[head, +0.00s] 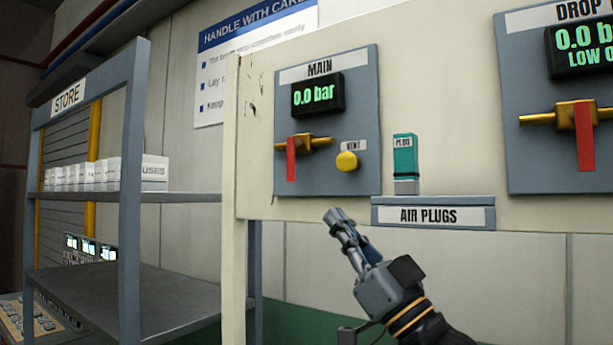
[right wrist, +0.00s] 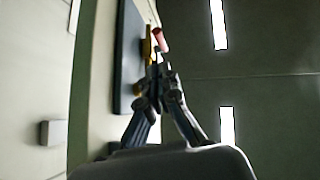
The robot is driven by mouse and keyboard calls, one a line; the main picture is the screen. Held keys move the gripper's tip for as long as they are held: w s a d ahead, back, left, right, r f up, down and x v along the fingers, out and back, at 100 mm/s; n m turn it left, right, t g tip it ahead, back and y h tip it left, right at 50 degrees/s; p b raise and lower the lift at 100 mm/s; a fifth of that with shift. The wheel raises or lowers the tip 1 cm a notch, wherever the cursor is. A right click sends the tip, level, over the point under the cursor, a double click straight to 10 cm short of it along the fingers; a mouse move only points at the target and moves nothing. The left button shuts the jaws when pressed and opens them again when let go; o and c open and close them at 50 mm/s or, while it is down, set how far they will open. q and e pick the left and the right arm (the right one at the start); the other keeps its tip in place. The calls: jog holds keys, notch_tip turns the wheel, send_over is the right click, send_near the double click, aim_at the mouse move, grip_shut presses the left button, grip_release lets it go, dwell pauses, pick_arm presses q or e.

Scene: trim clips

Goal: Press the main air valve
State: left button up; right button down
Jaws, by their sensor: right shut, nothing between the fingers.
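The main air panel (head: 360,118) is a blue-grey plate labelled MAIN on a cream board. Its display (head: 317,95) reads 0.0 bar. Below it sits the main valve, a brass body with a red handle (head: 291,160) hanging straight down. A yellow vent knob (head: 347,162) is to its right. My right gripper (head: 335,218) is shut and empty, below the panel and apart from it, pointing up and left. In the right wrist view, the shut fingertips (right wrist: 160,72) point toward the red handle (right wrist: 160,40), with the panel at left. My left gripper is out of view.
A teal plug (head: 404,160) stands in the AIR PLUGS holder (head: 432,213), right of the panel and above my right wrist. A second panel (head: 532,160) with a red handle is at far right. A grey STORE shelf (head: 180,197) with white boxes stands at left.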

jog(key=shift+s+r, duration=0.1)
jog(key=shift+r, duration=0.2)
jog(key=p, duration=0.5)
send_near(294, 159)
jog(key=x, duration=0.5)
jog(key=shift+s, duration=0.1)
jog(key=shift+w+a+r+p, duration=0.2)
jog(key=shift+w+r+p, duration=0.1)
jog(key=shift+w+p, duration=0.05)
jog(key=shift+f+y, duration=0.1)
jog(key=shift+y, duration=0.2)
